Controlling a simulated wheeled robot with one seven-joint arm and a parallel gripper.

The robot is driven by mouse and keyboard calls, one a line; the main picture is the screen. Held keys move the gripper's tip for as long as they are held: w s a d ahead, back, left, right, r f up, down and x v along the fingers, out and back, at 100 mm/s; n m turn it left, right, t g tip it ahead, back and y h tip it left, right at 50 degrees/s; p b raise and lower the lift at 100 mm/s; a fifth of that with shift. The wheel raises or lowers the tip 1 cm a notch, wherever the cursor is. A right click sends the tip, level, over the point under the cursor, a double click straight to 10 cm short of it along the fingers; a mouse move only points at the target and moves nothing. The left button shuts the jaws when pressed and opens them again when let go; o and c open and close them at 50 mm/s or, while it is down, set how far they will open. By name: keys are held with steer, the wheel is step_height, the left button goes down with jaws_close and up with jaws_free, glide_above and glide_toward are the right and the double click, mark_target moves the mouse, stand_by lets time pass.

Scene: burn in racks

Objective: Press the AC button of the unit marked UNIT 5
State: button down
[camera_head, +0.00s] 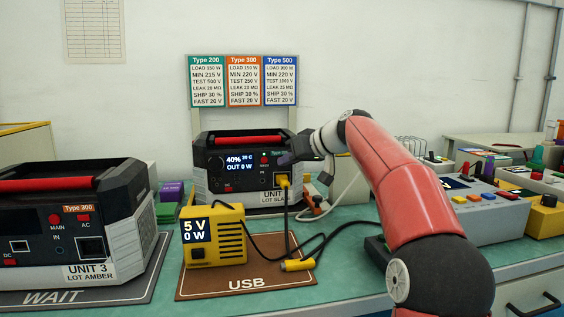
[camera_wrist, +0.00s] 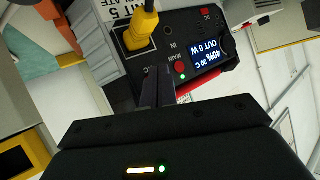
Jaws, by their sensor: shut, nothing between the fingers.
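UNIT 5 (camera_head: 222,180), a black power unit with a red handle, stands at the back centre. Its screen reads 40 %, 30 C, OUT 0 W. In the wrist view its front panel (camera_wrist: 205,82) appears rotated, with part of the UNIT 5 label showing. The red MAIN button (camera_wrist: 180,68) shows beside a lit green lamp. A yellow plug (camera_wrist: 142,28) sits in its socket. My gripper (camera_head: 287,160) is shut and empty, its tips at the panel's right part. In the wrist view the fingers (camera_wrist: 157,80) cover the AC button's place; I cannot tell whether they touch it.
UNIT 3 (camera_head: 90,268) stands at the front left on a WAIT mat (camera_head: 110,296). A yellow meter (camera_head: 222,250) reading 5 V, 0 W stands on a brown USB mat (camera_head: 215,287). Black cables cross the bench. A grey instrument (camera_head: 480,220) stands at the right.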

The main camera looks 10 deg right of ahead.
steer(key=shift+s, duration=0.4)
steer(key=s+b, duration=0.5)
steer(key=s, duration=0.1)
stand_by(0.4)
stand_by(0.4)
